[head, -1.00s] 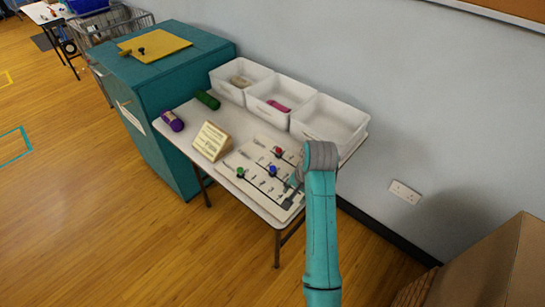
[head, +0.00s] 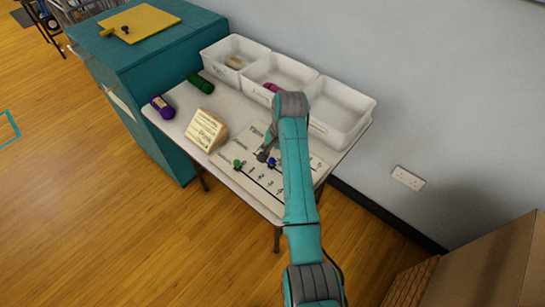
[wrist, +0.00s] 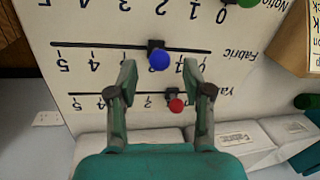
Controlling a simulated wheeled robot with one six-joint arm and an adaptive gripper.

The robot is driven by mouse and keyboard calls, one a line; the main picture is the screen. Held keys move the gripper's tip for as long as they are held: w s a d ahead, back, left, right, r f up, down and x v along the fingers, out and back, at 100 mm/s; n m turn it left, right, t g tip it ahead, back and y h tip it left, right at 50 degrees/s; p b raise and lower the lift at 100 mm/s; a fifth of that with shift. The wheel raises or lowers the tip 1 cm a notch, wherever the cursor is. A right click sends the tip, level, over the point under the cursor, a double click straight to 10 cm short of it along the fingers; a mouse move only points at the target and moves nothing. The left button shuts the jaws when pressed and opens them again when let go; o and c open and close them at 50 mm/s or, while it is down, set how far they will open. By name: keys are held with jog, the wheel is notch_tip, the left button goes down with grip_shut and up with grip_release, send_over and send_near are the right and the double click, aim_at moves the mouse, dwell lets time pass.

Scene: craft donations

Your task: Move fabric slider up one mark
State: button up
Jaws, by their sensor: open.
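The slider board (head: 262,187) lies on the table, with printed scales and coloured knobs. In the wrist view it appears upside down. The fabric slider's blue knob (wrist: 159,61) sits on the Fabric track (wrist: 110,45); the number beside it is hard to read. It also shows in the head view (head: 271,162). My gripper (wrist: 159,68) is open, its fingertips on either side of the blue knob and slightly short of it; contact cannot be told. The Yarn slider's red knob (wrist: 176,105) lies between the fingers, closer to my palm. My arm hides it in the head view.
A green knob (head: 238,163) is on the neighbouring track. White bins (head: 340,104) line the table's back edge by the wall. A sign block (head: 206,130), purple yarn (head: 162,107) and green yarn (head: 200,82) stand left of the board. A teal cabinet (head: 150,65) is farther left.

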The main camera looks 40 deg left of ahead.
aim_at(272, 162)
jog(key=shift+a+f, duration=0.2)
jog(key=shift+f, duration=0.95)
grip_shut()
